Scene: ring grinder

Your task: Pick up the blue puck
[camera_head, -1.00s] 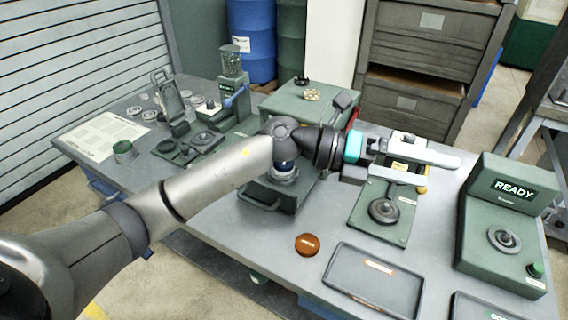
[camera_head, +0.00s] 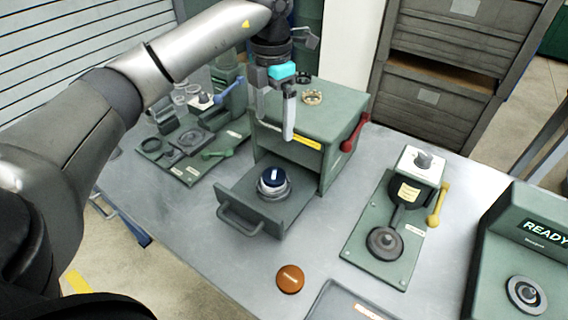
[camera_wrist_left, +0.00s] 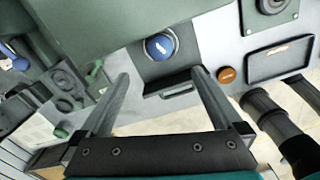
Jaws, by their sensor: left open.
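The blue puck (camera_head: 273,178) sits on a round metal seat in the pulled-out drawer (camera_head: 292,214) of the green box. It also shows in the left wrist view (camera_wrist_left: 160,46), beyond and between my fingers. My right gripper is in neither view.
The green box (camera_head: 335,103) with a red handle (camera_head: 354,132) stands behind the drawer. An orange puck (camera_head: 290,279) lies on the table to the front right. A press with a yellow handle (camera_head: 437,204) stands at right. Bare table lies between the drawer and the press.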

